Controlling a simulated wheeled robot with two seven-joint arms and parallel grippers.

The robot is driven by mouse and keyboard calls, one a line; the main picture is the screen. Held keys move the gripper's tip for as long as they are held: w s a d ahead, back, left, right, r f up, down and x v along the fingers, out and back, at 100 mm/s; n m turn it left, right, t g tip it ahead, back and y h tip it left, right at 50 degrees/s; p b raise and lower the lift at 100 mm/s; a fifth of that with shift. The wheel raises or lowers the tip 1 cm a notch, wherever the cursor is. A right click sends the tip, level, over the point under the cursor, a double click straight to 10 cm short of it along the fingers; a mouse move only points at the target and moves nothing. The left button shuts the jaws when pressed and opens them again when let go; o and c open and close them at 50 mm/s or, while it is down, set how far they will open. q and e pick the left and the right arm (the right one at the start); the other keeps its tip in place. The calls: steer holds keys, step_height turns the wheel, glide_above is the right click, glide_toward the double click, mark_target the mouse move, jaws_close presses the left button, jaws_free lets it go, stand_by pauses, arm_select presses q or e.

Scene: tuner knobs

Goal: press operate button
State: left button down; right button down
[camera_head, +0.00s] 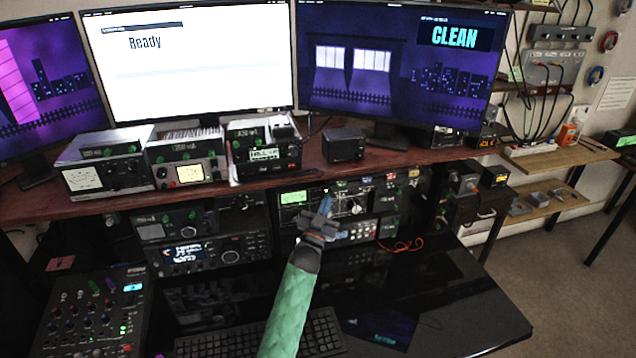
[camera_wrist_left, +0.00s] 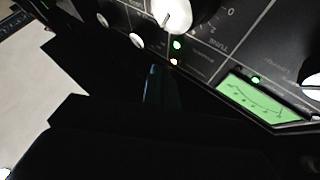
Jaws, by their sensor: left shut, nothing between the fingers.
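The tuner (camera_head: 352,203), a dark unit with a lit green meter (camera_head: 293,198), sits on the lower shelf in the head view. Its panel shows close up in the left wrist view, with a large white knob (camera_wrist_left: 178,14) by the word TUNE, the green meter (camera_wrist_left: 258,98), small white round controls (camera_wrist_left: 136,40), and a green and an orange light. I cannot tell which control is the operate button. My left gripper (camera_head: 325,207) is shut and empty in front of the tuner, right of the meter; its dark fingers (camera_wrist_left: 153,84) point at the panel. Contact is unclear.
A red-brown shelf (camera_head: 250,182) with radios and a small black box (camera_head: 343,145) overhangs the tuner. Below lie a keyboard (camera_head: 220,345) and a mixer (camera_head: 90,320). A red cable (camera_head: 402,246) lies right of the tuner. The black desk at right is mostly clear.

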steer(key=shift+w, duration=0.1)
arm_select(q)
steer(key=s+d+p, duration=0.1)
steer(key=s+d, duration=0.1)
steer(key=s, duration=0.3)
steer(key=shift+s, duration=0.4)
arm_select(e)
steer(key=shift+w+r, duration=0.4)
steer(key=shift+r, duration=0.4)
stand_by(1.3)
arm_select(q)
steer(key=shift+a, duration=0.1)
